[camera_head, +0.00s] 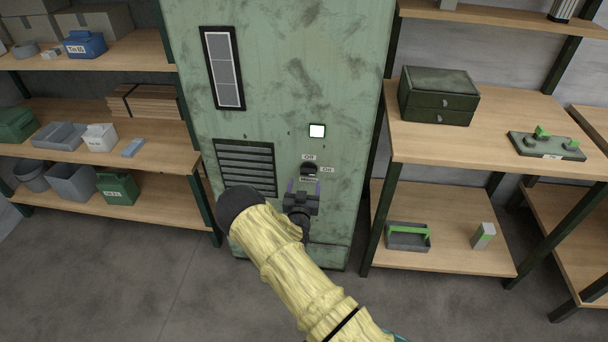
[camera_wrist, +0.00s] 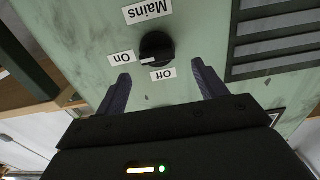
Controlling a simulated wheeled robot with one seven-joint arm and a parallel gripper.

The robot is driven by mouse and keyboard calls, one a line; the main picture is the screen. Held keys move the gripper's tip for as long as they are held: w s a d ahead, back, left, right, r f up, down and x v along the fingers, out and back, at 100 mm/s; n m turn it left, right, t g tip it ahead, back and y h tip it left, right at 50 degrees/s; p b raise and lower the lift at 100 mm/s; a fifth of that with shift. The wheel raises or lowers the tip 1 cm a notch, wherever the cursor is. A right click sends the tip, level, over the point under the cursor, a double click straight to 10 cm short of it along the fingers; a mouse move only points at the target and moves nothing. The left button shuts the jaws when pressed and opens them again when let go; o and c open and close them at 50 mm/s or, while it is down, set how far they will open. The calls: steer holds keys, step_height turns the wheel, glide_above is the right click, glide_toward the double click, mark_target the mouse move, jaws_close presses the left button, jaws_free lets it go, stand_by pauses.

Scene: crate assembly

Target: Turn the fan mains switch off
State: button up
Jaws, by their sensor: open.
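The fan mains switch is a round black knob (camera_head: 309,168) on the front of the green cabinet (camera_head: 290,100). Small labels read Off above it, On to its right and Mains below it. In the wrist view, which is upside down, the knob (camera_wrist: 157,46) has a white mark on its edge that appears to point towards the On label (camera_wrist: 121,58). My gripper (camera_head: 303,187) is open and empty, just in front of and below the knob. In the wrist view the two fingers of my gripper (camera_wrist: 160,74) are spread, with the knob beyond and between them, not visibly touched.
Shelves with bins (camera_head: 72,182) stand left; shelves with a drawer box (camera_head: 438,96) stand close on the right.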

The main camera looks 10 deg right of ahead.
mark_target(306, 173)
steer(key=x, duration=0.5)
steer(key=shift+w+d, duration=0.2)
steer(key=shift+d, duration=0.3)
steer(key=shift+a, duration=0.1)
steer(key=shift+a, duration=0.1)
steer(key=shift+c, duration=0.2)
steer(key=c, duration=0.9)
steer(key=shift+a, duration=0.2)
steer(key=shift+c, duration=0.2)
steer(key=shift+w, duration=0.1)
